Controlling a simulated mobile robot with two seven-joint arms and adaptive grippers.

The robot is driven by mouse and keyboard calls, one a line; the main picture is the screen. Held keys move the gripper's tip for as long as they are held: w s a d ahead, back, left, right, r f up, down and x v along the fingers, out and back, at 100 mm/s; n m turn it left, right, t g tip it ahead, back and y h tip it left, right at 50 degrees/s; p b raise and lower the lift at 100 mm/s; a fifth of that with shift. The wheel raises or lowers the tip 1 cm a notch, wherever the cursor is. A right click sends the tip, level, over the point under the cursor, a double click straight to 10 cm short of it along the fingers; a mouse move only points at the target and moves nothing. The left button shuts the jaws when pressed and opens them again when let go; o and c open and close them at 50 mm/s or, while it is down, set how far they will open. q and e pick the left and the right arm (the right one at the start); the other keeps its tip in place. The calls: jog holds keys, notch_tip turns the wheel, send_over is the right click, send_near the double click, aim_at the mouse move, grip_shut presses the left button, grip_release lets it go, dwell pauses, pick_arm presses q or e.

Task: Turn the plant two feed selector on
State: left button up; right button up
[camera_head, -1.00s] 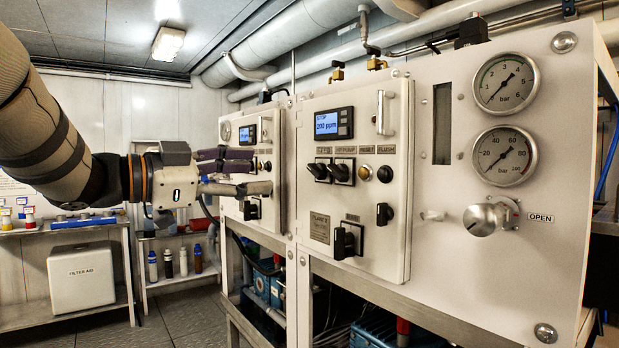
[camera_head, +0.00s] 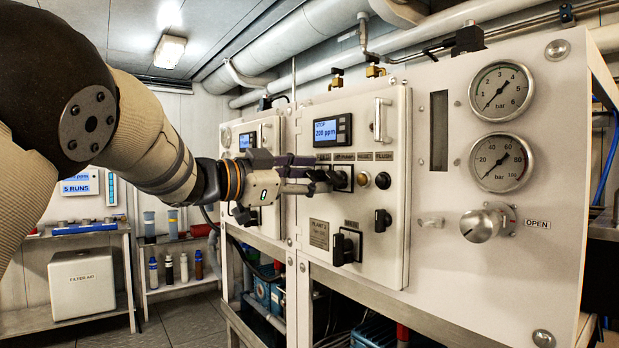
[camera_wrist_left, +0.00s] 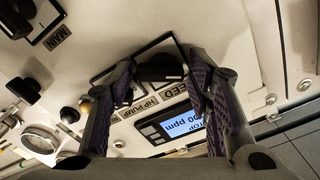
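My left gripper (camera_head: 316,172) reaches the plant two panel (camera_head: 330,260) from the left. Its fingers partly hide the feed selector in the head view. In the left wrist view, which shows the panel inverted, the gripper (camera_wrist_left: 160,76) is open. Its fingers stand on either side of the black feed selector knob (camera_wrist_left: 160,69), beside the FEED label (camera_wrist_left: 192,96). Contact cannot be told. The HP pump selector (camera_head: 343,178) is right next to it in the head view. The plant two display (camera_head: 325,130) reads STOP, 200 ppm. My right gripper is not in view.
Right of the selectors are an amber lamp (camera_head: 364,179) and a black flush knob (camera_head: 383,180). A vertical door handle (camera_head: 379,119) sticks out above. A black main switch (camera_head: 343,248) sits below. Two gauges and a silver valve knob (camera_head: 480,225) are farther right.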

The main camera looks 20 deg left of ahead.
pick_arm(q)
jog(key=c, duration=0.7)
jog(key=shift+m, duration=0.3)
jog(key=m, duration=0.5)
jog(key=shift+f+m, duration=0.15)
jog(key=shift+m, duration=0.15)
jog(key=m, duration=0.5)
jog(key=shift+m, duration=0.4)
jog(key=o, duration=1.2)
